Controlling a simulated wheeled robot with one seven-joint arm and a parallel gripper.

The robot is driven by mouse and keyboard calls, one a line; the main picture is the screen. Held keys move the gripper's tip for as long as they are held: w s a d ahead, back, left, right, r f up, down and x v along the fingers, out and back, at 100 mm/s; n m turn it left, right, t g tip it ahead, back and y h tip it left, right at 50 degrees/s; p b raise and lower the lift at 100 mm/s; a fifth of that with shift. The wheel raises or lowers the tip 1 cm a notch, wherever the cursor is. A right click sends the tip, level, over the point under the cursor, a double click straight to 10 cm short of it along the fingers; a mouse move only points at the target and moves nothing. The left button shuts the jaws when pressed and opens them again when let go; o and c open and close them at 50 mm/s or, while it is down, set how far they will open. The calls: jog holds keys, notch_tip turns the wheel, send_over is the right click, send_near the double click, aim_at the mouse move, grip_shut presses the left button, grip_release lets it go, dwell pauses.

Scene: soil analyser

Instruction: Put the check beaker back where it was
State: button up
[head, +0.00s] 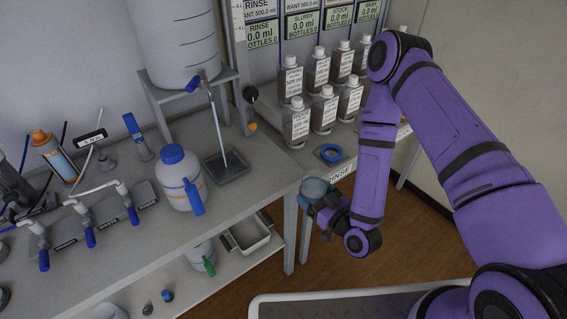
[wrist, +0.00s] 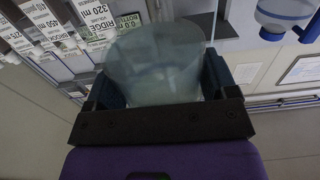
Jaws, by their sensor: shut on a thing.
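The check beaker (head: 314,187) is a clear, pale blue-green vessel. My gripper (head: 322,201) is shut on it and holds it in the air, just past the right end of the grey bench and in front of the bottle bench. In the wrist view the beaker (wrist: 155,62) fills the space between the dark blue fingers of my gripper (wrist: 158,88). Whether it holds liquid is unclear. A blue ring (head: 331,146) lies on the bottle bench, behind the beaker and slightly right of it; its middle looks empty.
Several labelled bottles (head: 296,122) stand behind the blue ring. A thin stream runs from the big tank (head: 178,40) to a dark tray (head: 226,167). A white jug with a blue lid (head: 180,180) stands on the grey bench (head: 262,185). Open floor lies below the beaker.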

aim_at(278, 168)
jog(key=x, duration=1.7)
jog(key=shift+w+a+r, duration=0.1)
jog(key=shift+w+a, duration=0.15)
jog(key=shift+f, duration=0.2)
jog(key=o, duration=1)
jog(key=shift+r, duration=0.1)
